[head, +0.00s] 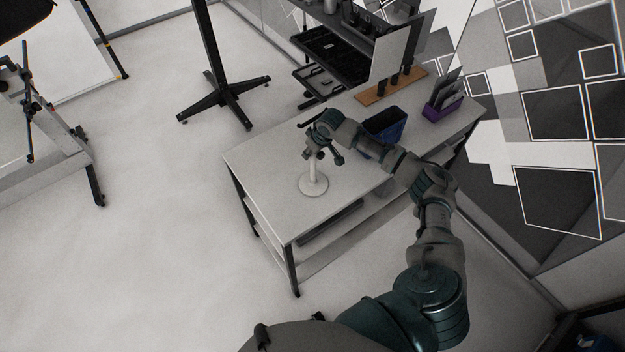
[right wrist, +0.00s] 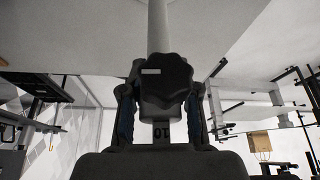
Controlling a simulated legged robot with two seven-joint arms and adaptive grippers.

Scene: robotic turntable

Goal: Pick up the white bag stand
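The white bag stand (head: 313,183) is upright on the near left part of the light table, its round white base on the tabletop. Its white pole (right wrist: 157,25) also shows in the right wrist view, running up from a dark knob-like part. My right gripper (head: 322,153) is at the top of the pole. In the right wrist view its two fingers (right wrist: 160,100) lie on either side of the dark part. My left gripper is not in view.
On the table (head: 265,165) are a dark blue bin (head: 385,128), a purple holder (head: 441,110) and a wooden rack (head: 392,88). A dark stand base (head: 224,97) is on the floor behind. The tabletop around the bag stand is clear.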

